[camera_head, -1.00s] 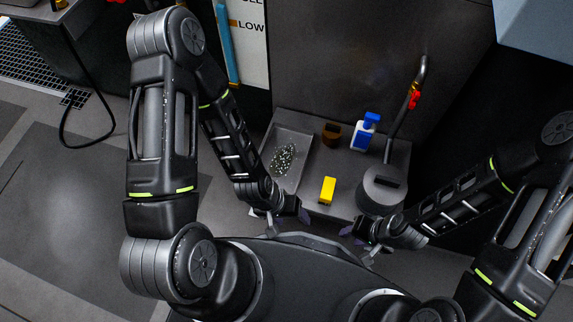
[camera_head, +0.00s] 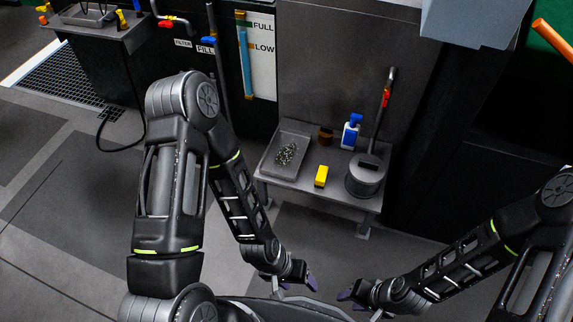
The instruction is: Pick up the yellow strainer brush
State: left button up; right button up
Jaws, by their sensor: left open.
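A small yellow block-shaped thing (camera_head: 321,176) lies near the front edge of a low grey bench (camera_head: 300,187). Another small yellow thing (camera_head: 122,20) stands at the right end of a shelf at the upper left. I cannot tell which of them is the strainer brush; no bristles can be made out. My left gripper (camera_head: 298,281) is open and empty, below and in front of the bench in the picture, apart from it. My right gripper (camera_head: 356,299) is to its right, also away from the bench; its jaws are too small to read.
On the bench are a tray (camera_head: 268,166) with grey bits, a brown block (camera_head: 326,135), a blue and white bottle (camera_head: 350,134) and a round grey canister (camera_head: 362,182). The shelf (camera_head: 85,36) is at the upper left. Open floor (camera_head: 60,200) lies left.

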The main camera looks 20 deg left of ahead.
aim_at(322, 174)
jog(key=i+l, duration=0.95)
